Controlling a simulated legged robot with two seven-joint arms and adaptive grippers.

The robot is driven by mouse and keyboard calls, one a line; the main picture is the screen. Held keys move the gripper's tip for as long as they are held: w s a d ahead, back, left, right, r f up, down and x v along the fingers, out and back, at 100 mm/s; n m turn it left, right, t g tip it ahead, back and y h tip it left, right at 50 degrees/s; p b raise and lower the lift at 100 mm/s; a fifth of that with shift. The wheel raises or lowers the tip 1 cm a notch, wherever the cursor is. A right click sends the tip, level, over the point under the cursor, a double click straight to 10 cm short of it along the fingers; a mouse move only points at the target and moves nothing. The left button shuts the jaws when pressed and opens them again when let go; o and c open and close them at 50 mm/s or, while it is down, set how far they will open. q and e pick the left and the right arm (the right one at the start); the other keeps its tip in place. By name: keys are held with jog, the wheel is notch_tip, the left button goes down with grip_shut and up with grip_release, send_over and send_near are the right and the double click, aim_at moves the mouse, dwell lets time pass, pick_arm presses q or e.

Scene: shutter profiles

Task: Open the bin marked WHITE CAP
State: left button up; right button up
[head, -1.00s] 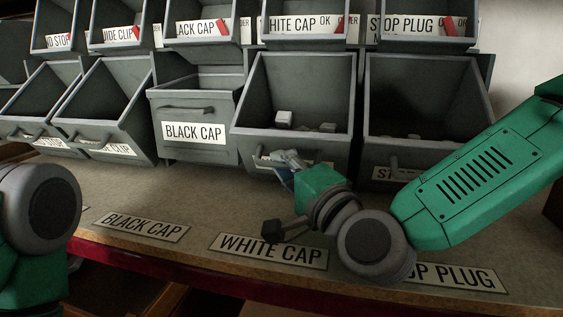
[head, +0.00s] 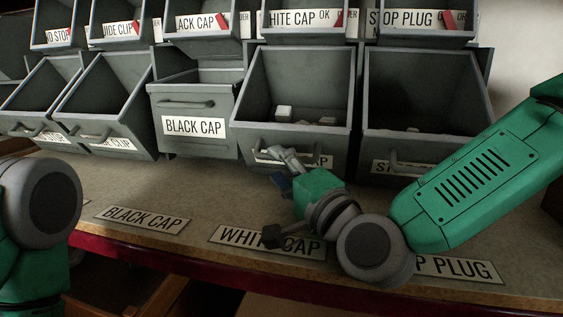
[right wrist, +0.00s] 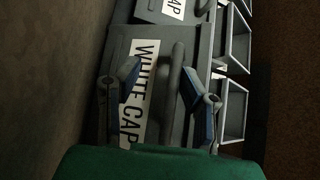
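The WHITE CAP bin (head: 341,139) is a grey bin in the middle of the lower row. It is tilted forward with its mouth open, and several pale caps (head: 300,121) show inside. Its white label and bar handle show in the right wrist view; the handle (right wrist: 174,85) lies between the two finger lines. My right gripper (head: 278,163) is in front of the bin's face and covers part of its label. In the right wrist view its fingers (right wrist: 158,74) are apart; contact with the handle cannot be told. My left gripper is out of frame.
The BLACK CAP bin (head: 194,142) to the left stands upright. The STOP PLUG bin (head: 450,145) to the right is tilted open. An upper row of bins hangs above. The tabletop carries a WHITE CAP label (head: 228,236), partly behind my right arm. The table's front-left area is clear.

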jog(key=shift+w+r, duration=0.1)
jog(key=shift+r, duration=0.05)
dwell(0.3)
jog(key=v, duration=0.7)
jog(key=shift+d, duration=0.1)
